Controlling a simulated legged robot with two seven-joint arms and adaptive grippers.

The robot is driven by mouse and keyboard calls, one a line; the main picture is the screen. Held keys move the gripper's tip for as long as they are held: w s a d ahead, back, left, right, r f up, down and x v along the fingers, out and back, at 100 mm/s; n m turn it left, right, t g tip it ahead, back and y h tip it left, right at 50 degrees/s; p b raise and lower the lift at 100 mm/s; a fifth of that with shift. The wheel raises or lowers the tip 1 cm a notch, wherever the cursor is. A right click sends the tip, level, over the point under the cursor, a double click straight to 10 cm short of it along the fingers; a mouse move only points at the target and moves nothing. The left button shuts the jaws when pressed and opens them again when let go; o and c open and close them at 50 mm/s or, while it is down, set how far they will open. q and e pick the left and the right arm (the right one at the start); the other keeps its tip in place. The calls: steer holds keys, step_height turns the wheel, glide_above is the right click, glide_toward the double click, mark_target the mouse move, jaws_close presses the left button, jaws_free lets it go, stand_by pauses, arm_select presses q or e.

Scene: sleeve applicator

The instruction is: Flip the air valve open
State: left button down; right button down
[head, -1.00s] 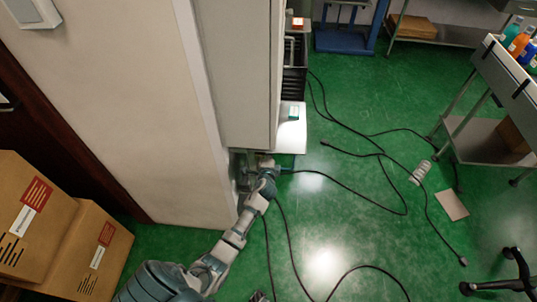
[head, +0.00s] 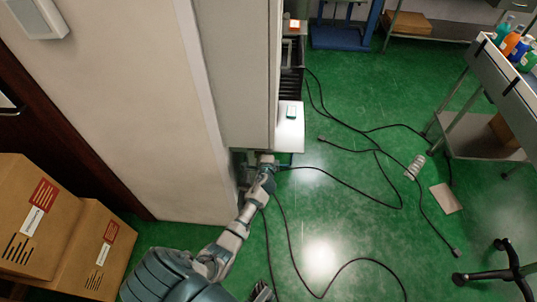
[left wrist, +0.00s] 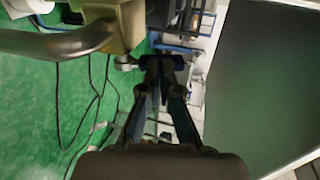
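In the left wrist view a brass-coloured block (left wrist: 125,22) with a thick grey pipe stands at the top left. A small dark blue bar (left wrist: 178,62), which may be the valve's handle, lies across the tips of my left gripper (left wrist: 161,70). The fingers run close together towards it; whether they are shut on the bar or only around it I cannot tell. In the head view my left arm reaches to the foot of the tall cabinet (head: 235,75), where the gripper and valve are too small and hidden to make out.
Cardboard boxes (head: 35,215) stand at the left by the wall. Black cables (head: 350,178) lie over the green floor. A metal cart (head: 490,140) with bottles stands at the right. A dark panel (left wrist: 265,75) fills the right of the wrist view.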

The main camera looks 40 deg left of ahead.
arm_select(q)
steer(key=shift+w+a+r, duration=0.2)
steer(key=shift+w+a, duration=0.2)
steer(key=shift+w, duration=0.2)
steer(key=shift+w+a, duration=0.2)
steer(key=shift+w, duration=0.1)
stand_by(0.4)
steer(key=v, duration=1.1)
steer(key=shift+s+d, duration=0.3)
steer(key=shift+s, duration=0.05)
